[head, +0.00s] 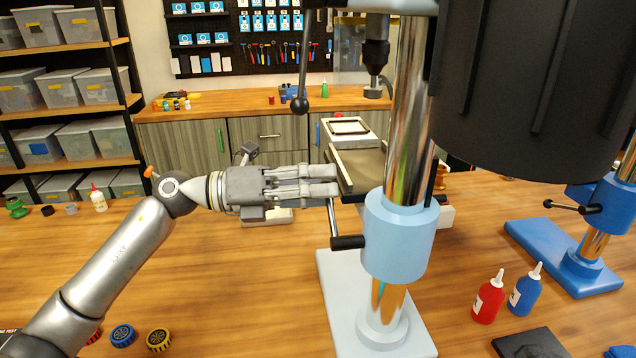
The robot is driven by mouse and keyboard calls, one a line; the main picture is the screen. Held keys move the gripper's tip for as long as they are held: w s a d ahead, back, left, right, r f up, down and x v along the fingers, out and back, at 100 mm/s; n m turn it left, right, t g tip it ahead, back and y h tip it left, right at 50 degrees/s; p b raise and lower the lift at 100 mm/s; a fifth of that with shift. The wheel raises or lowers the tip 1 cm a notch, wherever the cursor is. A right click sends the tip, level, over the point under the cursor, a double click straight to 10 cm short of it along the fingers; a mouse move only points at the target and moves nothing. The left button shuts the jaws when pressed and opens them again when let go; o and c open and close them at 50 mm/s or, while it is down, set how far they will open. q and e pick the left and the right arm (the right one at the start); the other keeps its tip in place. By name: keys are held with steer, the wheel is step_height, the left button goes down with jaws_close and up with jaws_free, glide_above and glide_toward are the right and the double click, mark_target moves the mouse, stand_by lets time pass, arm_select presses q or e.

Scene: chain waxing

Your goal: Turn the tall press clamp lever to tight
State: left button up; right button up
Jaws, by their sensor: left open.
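The tall press has a shiny column and a light blue collar (400,235) on a pale base (352,300). Its clamp lever (334,222) is a thin metal rod rising from a black hub (347,242) on the collar's left side. The rod points almost straight up. My left gripper (334,181) comes in from the left, level, with its fingers open at the rod's upper end. My right gripper is out of view.
A black-knobbed handle (300,105) hangs above my left gripper. A tray-like table (362,170) stands just beyond the fingertips. A red bottle (488,298) and a blue bottle (525,290) stand to the right, near a shorter blue press (565,255).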

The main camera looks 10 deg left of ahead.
arm_select(q)
steer(key=c, duration=0.9)
jaws_close()
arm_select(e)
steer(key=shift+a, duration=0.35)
